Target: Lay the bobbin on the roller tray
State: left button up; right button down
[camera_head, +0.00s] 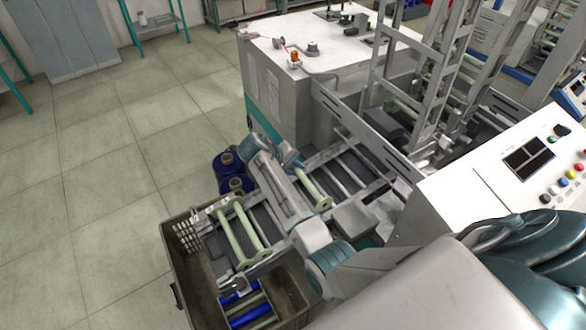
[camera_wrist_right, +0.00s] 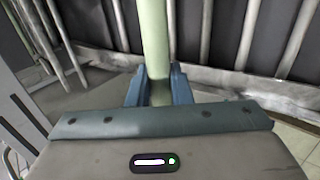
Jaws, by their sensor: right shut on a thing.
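My right gripper (camera_head: 290,158) comes in from the lower right over the low machine frame. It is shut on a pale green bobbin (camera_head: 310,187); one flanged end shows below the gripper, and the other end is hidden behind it. In the right wrist view the bobbin's green shaft (camera_wrist_right: 154,40) stands between the two blue fingers (camera_wrist_right: 155,88). The roller tray (camera_head: 345,172), with grey bars and dark slats, lies under and around the bobbin. I cannot tell whether the bobbin touches it. My left gripper is not in view.
Two more green bobbins (camera_head: 251,222) lie at the tray's near left end. A grey-brown crate (camera_head: 180,272) with blue-wound bobbins (camera_head: 246,308) stands below. Blue yarn packages (camera_head: 226,164) stand beside the frame. A control panel (camera_head: 490,175) is at right. Floor at left is clear.

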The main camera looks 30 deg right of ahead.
notch_tip(320, 180, down, 2)
jog(key=shift+d+b, duration=0.1)
jog(key=shift+b, duration=0.45)
jog(key=shift+r+p, duration=0.35)
jog(key=shift+f, duration=0.3)
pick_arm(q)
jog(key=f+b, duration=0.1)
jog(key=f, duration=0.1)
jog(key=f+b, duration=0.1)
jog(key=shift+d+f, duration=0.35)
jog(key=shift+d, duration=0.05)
pick_arm(e)
jog(key=f, duration=0.4)
jog(key=shift+d, duration=0.3)
